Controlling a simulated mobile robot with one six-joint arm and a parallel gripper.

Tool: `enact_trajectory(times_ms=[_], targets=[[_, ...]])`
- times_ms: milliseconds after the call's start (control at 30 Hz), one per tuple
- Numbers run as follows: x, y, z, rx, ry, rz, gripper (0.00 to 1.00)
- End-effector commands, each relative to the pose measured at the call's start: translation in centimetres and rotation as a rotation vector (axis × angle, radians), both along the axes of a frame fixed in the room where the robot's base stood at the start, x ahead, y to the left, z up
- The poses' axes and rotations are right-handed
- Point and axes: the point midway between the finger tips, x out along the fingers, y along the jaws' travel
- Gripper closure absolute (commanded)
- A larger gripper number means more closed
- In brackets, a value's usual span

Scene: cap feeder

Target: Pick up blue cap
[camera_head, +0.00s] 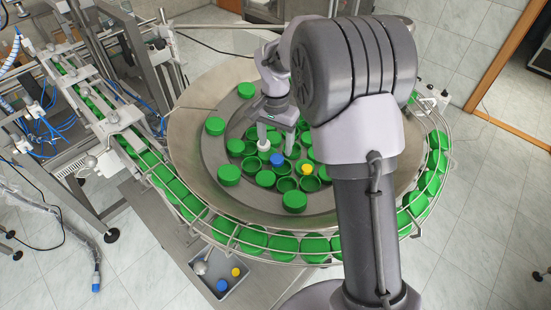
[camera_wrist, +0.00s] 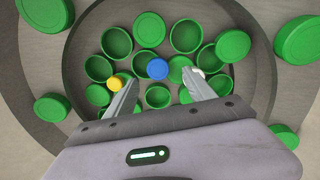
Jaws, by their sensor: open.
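The blue cap (camera_head: 277,159) lies among the green caps on the feeder disc. In the wrist view the blue cap (camera_wrist: 157,69) is ahead of my gripper, near the middle between the fingers. My gripper (camera_head: 278,138) points down over the disc, with its fingers apart and empty. In the wrist view the two fingers of my gripper (camera_wrist: 160,88) spread on either side below the blue cap. The gap between the fingertips and the cap's height is hard to judge.
Several green caps (camera_head: 229,175) surround the blue cap. The bowl wall (camera_head: 185,130) encloses the disc. A grey bin (camera_head: 240,262) below holds a blue and a yellow cap.

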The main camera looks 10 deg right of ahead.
Motion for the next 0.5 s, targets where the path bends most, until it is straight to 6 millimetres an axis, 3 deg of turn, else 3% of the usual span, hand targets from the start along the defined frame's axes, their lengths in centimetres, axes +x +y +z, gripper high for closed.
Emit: enact_trajectory(times_ms=[300,500], targets=[[0.6,-0.5,-5.1,0.001,0.0,-0.001,0.37],[0.7,-0.5,-5.6,0.001,-0.003,0.0,0.37]])
